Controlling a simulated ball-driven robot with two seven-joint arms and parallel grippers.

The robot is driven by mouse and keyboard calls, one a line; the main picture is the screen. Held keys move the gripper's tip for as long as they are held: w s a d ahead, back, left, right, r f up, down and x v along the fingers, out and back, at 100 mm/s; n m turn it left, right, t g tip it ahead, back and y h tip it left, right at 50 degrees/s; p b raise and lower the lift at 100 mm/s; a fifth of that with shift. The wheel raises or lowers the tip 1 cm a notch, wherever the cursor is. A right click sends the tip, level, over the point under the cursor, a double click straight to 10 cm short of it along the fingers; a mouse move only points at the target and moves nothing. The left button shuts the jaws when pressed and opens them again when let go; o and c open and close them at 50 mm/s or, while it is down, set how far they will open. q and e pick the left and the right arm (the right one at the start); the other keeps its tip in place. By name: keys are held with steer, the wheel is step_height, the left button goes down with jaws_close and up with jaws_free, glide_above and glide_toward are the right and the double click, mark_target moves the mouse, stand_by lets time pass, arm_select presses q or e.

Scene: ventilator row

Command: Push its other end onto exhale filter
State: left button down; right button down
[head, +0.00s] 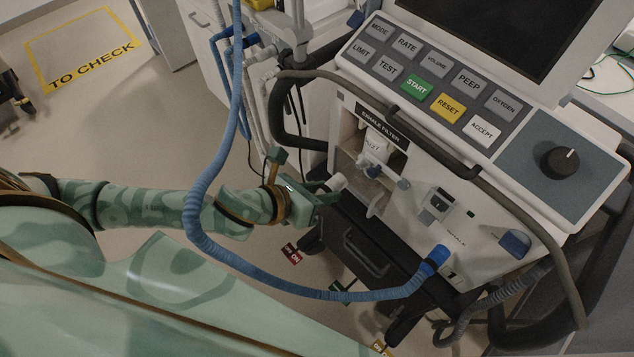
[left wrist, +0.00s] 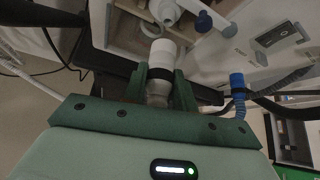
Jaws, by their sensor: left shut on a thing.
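My left gripper (head: 322,192) is shut on a white hose end (head: 337,182), just left of the ventilator's front. In the left wrist view the gripper (left wrist: 161,84) grips this white cuff (left wrist: 163,52) between its two green fingers, with a dark band at the grip. The hose behind the cuff is mostly hidden by the gripper. The exhale filter (head: 375,147) is a white, labelled part in the open bay, up and right of the held end. In the left wrist view a white part of the filter (left wrist: 165,12) shows beyond the cuff; a gap seems to separate them.
A blue hose (head: 204,183) loops in front of my left arm to a blue cuff (head: 433,261) on the lower front port. A dark rail (head: 325,77) curves around the ventilator's front. A dark drawer base (head: 365,250) stands below. Open floor (head: 130,130) lies left.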

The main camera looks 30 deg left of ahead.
mark_target(341, 175)
arm_select(q)
steer(key=shift+w+d+b, duration=0.35)
steer(key=shift+w, duration=0.5)
steer(key=shift+w+d+b, duration=0.3)
steer(key=shift+w, duration=0.55)
steer(key=shift+r+p, duration=0.1)
steer(key=shift+p, duration=0.5)
steer(key=shift+w, duration=0.2)
steer(key=shift+w+d, duration=0.25)
steer(key=shift+w, duration=0.35)
steer(key=shift+w+d, duration=0.25)
steer(key=shift+w, duration=0.3)
steer(key=c, duration=1)
jaws_free()
steer(key=shift+c, duration=0.2)
